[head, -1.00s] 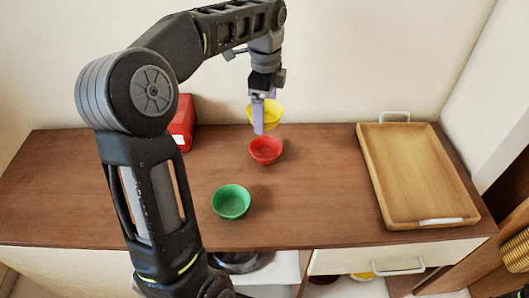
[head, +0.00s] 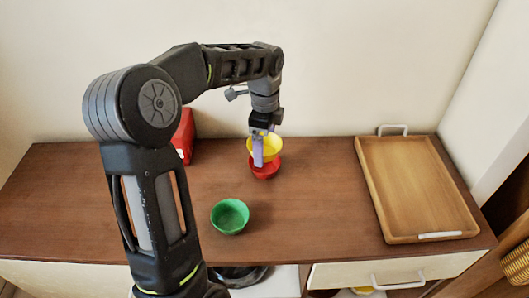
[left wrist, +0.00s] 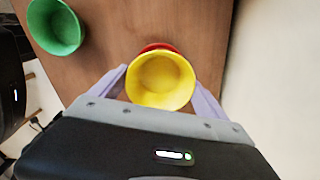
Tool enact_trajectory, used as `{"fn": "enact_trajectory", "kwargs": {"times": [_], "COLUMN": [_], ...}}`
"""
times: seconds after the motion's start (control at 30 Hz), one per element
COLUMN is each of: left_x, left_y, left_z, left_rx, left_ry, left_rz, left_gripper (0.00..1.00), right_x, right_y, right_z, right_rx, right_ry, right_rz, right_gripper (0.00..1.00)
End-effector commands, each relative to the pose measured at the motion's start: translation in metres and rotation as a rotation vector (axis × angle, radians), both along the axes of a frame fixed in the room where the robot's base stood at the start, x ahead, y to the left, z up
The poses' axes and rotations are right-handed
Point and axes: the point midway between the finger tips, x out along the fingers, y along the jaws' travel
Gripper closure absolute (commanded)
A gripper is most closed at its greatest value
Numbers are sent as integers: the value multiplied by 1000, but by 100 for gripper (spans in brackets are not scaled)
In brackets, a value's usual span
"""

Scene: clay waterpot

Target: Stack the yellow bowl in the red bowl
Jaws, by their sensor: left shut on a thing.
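The yellow bowl (head: 267,147) is held upright by my left gripper (head: 260,150), directly above the red bowl (head: 264,171) in the head view. In the left wrist view the yellow bowl (left wrist: 160,80) sits between the two pale purple fingers of the left gripper (left wrist: 160,88). It hides most of the red bowl (left wrist: 158,47), whose rim shows as a thin strip behind it. The red bowl stands on the brown cabinet top. I cannot tell whether the yellow bowl touches it or hangs just over it. My right gripper is in neither view.
A green bowl (head: 230,216) stands nearer the front edge, left of the red bowl. A wooden tray (head: 375,188) with white handles lies at the right. A red box (head: 184,136) stands at the back left, partly behind my arm. The top between red bowl and tray is clear.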

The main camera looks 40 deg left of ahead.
Motion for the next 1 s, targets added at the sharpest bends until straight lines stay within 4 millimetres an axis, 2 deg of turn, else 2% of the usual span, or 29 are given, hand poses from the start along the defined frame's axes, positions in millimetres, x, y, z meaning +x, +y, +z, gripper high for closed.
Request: {"fn": "enact_trajectory", "kwargs": {"times": [0.3, 0.83, 0.87, 1.0], "left_x": [-1, -1, -1, -1], "left_y": [0, 0, 0, 0], "left_z": [-35, -45, -44, -44], "left_rx": [-1, -1, -1, -1], "left_ry": [2, 2, 2, 2], "left_rz": [-1, -1, -1, 0], "left_gripper": [55, 55, 13, 1], "right_x": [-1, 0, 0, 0], "right_y": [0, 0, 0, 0], "right_z": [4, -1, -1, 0], "right_rx": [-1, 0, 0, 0], "right_ry": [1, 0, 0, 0], "right_rz": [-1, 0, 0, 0], "right_gripper": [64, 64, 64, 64]}}
